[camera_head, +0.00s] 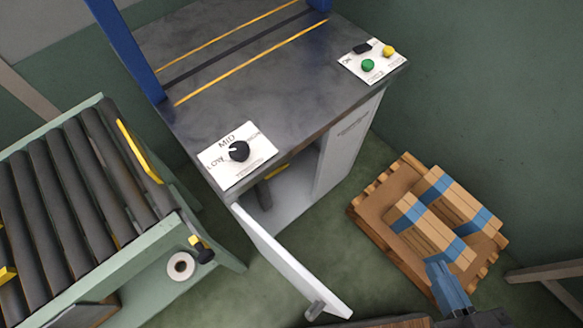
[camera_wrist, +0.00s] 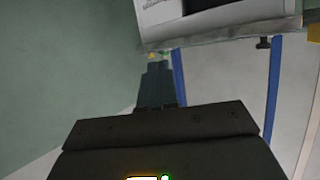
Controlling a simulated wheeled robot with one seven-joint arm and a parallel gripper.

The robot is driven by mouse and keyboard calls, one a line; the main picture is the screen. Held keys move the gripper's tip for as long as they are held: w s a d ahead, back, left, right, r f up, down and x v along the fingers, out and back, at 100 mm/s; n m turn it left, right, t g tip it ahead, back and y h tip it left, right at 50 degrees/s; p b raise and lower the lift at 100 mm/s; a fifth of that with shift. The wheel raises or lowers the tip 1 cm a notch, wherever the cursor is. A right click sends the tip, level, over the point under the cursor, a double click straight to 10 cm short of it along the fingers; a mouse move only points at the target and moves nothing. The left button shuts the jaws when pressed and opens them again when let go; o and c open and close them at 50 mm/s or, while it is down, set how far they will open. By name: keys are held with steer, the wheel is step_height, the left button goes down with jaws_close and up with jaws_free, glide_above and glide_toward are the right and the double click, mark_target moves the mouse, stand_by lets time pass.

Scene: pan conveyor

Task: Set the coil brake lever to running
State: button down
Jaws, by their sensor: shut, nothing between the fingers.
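A small lever with a black knob and a yellow part (camera_head: 201,249) sticks out from the side of the green roller conveyor at lower left in the head view. It is beside a pale round coil (camera_head: 180,266). I take it for the coil brake lever; its marked positions are too small to read. My gripper (camera_head: 436,268) is at the lower right, in front of the pallet in the picture and far from the lever. Its fingers are shut and empty. In the wrist view the closed fingers (camera_wrist: 157,72) point toward the machine, and the lever is not seen.
The machine table (camera_head: 260,85) has a black dial (camera_head: 239,151) and a panel with green (camera_head: 368,65) and yellow buttons. Its white cabinet door (camera_head: 290,265) hangs open between my gripper and the conveyor (camera_head: 143,258). Strapped wooden bundles lie on a pallet (camera_head: 377,215).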

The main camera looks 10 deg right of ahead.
steer(key=w+a+f+n+g+y+b, duration=0.25)
steer(key=w+f+b, duration=0.45)
steer(key=w+f, duration=0.8)
steer(key=w+a+f+n+g+y+b, duration=0.2)
steer(key=w+a, duration=0.6)
steer(key=w, duration=0.5)
steer(key=shift+a+f+n+y+b, duration=0.15)
steer(key=shift+f+n+y+b, duration=0.3)
steer(key=shift+y+b, duration=1.2)
steer(key=shift+g+h, duration=0.25)
steer(key=shift+h, duration=0.05)
steer(key=s+f+b+x, duration=0.1)
steer(key=b+x, duration=0.3)
steer(key=x, duration=0.8)
steer(key=shift+f, duration=0.8)
